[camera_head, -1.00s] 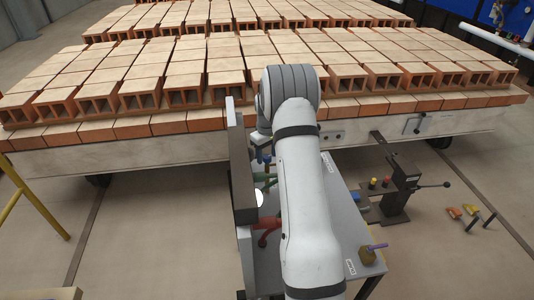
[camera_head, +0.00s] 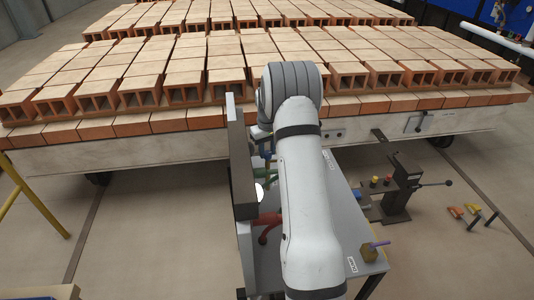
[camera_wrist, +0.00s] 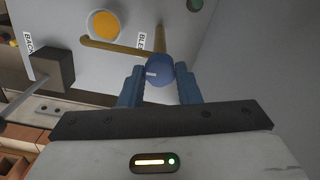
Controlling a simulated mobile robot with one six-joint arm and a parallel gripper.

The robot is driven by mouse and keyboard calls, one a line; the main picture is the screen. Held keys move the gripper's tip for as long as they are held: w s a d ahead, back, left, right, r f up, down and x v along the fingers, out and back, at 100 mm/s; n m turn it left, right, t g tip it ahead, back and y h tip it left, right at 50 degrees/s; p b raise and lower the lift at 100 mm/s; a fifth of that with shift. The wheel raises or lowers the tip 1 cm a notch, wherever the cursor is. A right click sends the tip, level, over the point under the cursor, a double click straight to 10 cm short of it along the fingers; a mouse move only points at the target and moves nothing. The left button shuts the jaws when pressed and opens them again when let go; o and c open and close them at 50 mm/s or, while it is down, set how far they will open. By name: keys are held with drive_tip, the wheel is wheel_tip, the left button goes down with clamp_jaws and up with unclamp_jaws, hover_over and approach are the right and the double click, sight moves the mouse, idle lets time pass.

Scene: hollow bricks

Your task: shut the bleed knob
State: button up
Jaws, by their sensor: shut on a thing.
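The bleed knob (camera_wrist: 158,72) is a round blue knob with a short white mark on its face. In the wrist view it sits between the two blue fingers of my gripper (camera_wrist: 160,86), which are shut on it. A brass-coloured pipe runs behind it, and a label beginning "BLE" (camera_wrist: 141,42), partly covered, is on the panel close by. In the head view my arm hides most of the gripper and knob. The dark panel (camera_head: 241,160) stands upright just left of my arm.
A yellow round gauge (camera_wrist: 104,25) and a dark block with a rod (camera_wrist: 54,66) are near the knob. Red handles (camera_head: 268,224) show beside the panel. A brick-laden cart (camera_head: 120,150) stands behind, and a black lever stand (camera_head: 398,192) is to the right.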

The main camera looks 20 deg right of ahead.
sight(267, 153)
drive_tip(key=shift+m, duration=0.4)
drive_tip(key=o, duration=1)
wheel_tip(267, 153, up, 8)
drive_tip(key=shift+f+b, duration=0.1)
drive_tip(key=shift+b, duration=0.85)
